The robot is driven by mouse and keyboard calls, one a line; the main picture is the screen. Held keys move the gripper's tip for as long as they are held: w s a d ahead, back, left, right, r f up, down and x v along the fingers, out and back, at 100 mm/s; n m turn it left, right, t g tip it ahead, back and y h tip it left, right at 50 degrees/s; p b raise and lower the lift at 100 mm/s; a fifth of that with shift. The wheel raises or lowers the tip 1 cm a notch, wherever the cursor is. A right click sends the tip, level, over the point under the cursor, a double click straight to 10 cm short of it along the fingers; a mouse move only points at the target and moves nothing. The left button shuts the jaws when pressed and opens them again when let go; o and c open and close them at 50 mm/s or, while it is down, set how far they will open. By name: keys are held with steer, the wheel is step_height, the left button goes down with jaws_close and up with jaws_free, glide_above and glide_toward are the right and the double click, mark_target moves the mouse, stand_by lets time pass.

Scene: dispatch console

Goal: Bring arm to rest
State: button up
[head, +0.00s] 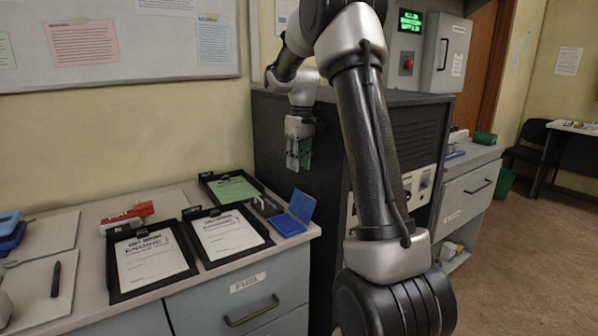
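The counter (78,290) holds clipboards (152,262), a red stapler-like item (128,217) and the open blue box (295,213). The dark cabinet (270,130) stands close behind my gripper. A grey wall box (446,55) is at the upper right. Open floor (530,260) lies right.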

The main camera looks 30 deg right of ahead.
steer(key=shift+w+d+r, duration=0.15)
steer(key=shift+w+r, duration=0.2)
steer(key=shift+r, duration=0.1)
steer(key=shift+w+a+f, duration=0.2)
steer(key=shift+w, duration=0.05)
steer(key=s+a+r+t, duration=0.1)
steer(key=s+a, duration=0.2)
steer(key=s, duration=0.8)
steer(key=s+a+r+m+t, duration=0.1)
steer(key=s+a, duration=0.3)
steer(key=s, duration=0.6)
steer(key=s+a+r+t, duration=0.2)
steer(key=s+a, duration=0.1)
steer(key=s, duration=0.8)
steer(key=shift+s+a+r+h, duration=0.2)
steer(key=shift+s+r+h, duration=0.1)
steer(key=shift+s+h, duration=0.1)
steer(key=shift+a, duration=0.1)
